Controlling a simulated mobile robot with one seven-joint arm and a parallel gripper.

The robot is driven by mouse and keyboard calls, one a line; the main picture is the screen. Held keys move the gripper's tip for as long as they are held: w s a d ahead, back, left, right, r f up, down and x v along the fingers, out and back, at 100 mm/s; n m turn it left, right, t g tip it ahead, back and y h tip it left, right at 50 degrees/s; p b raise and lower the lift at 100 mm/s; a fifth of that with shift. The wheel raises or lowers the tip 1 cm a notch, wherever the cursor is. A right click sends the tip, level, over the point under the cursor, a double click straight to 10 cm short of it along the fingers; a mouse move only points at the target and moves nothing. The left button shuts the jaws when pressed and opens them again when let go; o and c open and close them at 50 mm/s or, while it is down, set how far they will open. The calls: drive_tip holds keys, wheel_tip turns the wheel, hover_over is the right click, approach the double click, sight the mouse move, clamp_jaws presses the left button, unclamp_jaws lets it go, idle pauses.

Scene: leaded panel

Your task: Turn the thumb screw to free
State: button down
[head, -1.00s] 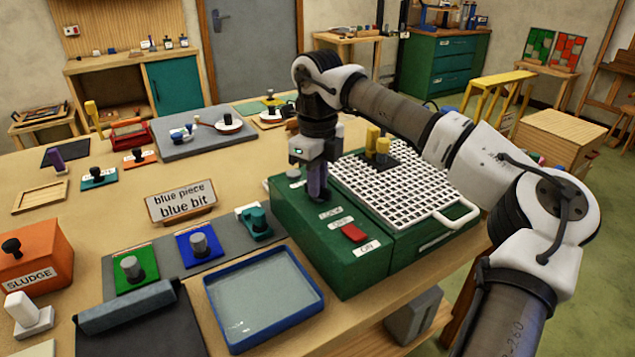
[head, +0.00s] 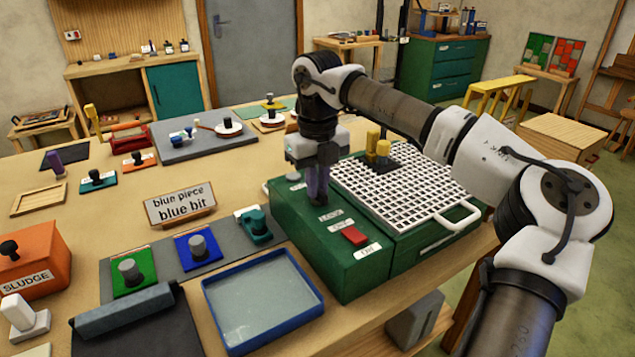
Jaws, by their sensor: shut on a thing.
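The green grinder box (head: 345,275) stands on the right side of the workbench. My gripper (head: 318,196) points straight down at the left part of its top, behind the small white labels. It is shut on the thumb screw, a small dark piece (head: 320,200) low between the fingers. The fingers hide most of the screw, so I cannot tell which way it points. One label by it seems to read LOCK (head: 330,214); the lettering is blurred.
A red switch (head: 354,235) sits in front of my gripper, between labels. A blue-rimmed tray (head: 262,300) and the blue piece/blue bit sign (head: 181,206) stand to the left.

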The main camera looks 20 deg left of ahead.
drive_tip(key=c, duration=1.4)
unclamp_jaws()
drive_tip(key=shift+c, duration=0.2)
drive_tip(key=shift+r, duration=0.1)
wheel_tip(320, 180, up, 14)
drive_tip(key=shift+b, duration=0.35)
